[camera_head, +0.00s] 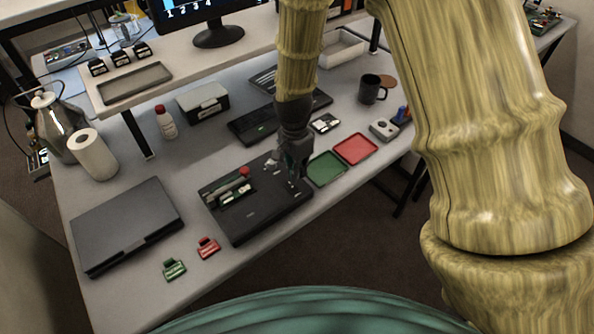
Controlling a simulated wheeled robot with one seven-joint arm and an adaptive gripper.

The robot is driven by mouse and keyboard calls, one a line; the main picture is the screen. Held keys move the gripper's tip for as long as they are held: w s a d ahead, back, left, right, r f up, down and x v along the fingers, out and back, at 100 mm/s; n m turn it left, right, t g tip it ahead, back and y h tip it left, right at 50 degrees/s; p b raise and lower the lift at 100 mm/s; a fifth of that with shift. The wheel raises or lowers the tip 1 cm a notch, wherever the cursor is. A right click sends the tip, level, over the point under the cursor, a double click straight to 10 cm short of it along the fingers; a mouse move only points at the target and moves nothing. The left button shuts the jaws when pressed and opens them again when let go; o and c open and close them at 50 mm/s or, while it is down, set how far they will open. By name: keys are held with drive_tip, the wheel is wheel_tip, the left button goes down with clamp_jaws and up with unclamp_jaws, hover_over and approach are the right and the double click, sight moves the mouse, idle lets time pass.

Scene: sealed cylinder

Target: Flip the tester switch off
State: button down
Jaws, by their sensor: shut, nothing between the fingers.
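The tester appears to be the flat black device (262,214) in the middle of the desk. It has a red knob or button (244,171) at its back edge and a slot with a small green and white part (237,193) on its left half. My gripper (292,178) is shut and empty, pointing down over the right part of the device. I cannot tell whether the fingertips touch it. The switch cannot be made out; it may be hidden behind my gripper.
A green tray (326,169) and a red tray (356,149) lie right of the device. A closed laptop (127,224) lies left. Green (174,269) and red (208,248) tagged pieces lie in front. A keyboard (252,125) and black mug (371,90) are behind.

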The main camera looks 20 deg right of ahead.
drive_tip(key=r, duration=0.1)
drive_tip(key=r+p, duration=0.1)
drive_tip(key=r, duration=0.1)
drive_tip(key=shift+s+d+p, duration=0.1)
drive_tip(key=shift+s+p, duration=0.15)
drive_tip(key=shift+p, duration=0.1)
drive_tip(key=shift+r+b, duration=0.1)
drive_tip(key=shift+b, duration=0.35)
wheel_tip(320, 180, up, 9)
drive_tip(key=s+b, duration=0.1)
drive_tip(key=b, duration=0.2)
drive_tip(key=shift+s+d, duration=0.2)
drive_tip(key=shift+d, duration=0.05)
drive_tip(key=shift+a, duration=0.1)
